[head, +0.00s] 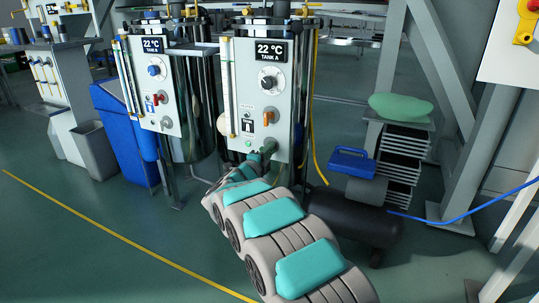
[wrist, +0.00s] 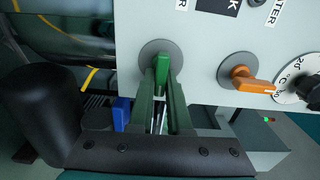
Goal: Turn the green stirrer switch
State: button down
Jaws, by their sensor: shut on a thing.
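The green stirrer switch (wrist: 162,60) sits on a round grey plate on the pale panel in the wrist view. Its handle points down the picture, towards my gripper. My gripper (wrist: 162,85) is shut on the handle, with one dark green finger on each side. In the head view my arm reaches the lower part of the right-hand Tank A panel (head: 246,95), with my gripper (head: 262,153) at the panel face. There the switch is largely hidden by the gripper.
An orange switch (wrist: 247,84) and a dial (wrist: 298,86) sit beside the green switch on the same panel. A second tank panel (head: 152,90) stands to the left. A blue toolbox (head: 352,163) and a stacked cart (head: 400,155) stand right of the tank.

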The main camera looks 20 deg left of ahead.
dwell(0.4)
jog(key=c, duration=0.9)
grip_release()
jog(key=s, duration=0.7)
jog(key=shift+s+a+p, duration=0.3)
jog(key=shift+s, duration=0.05)
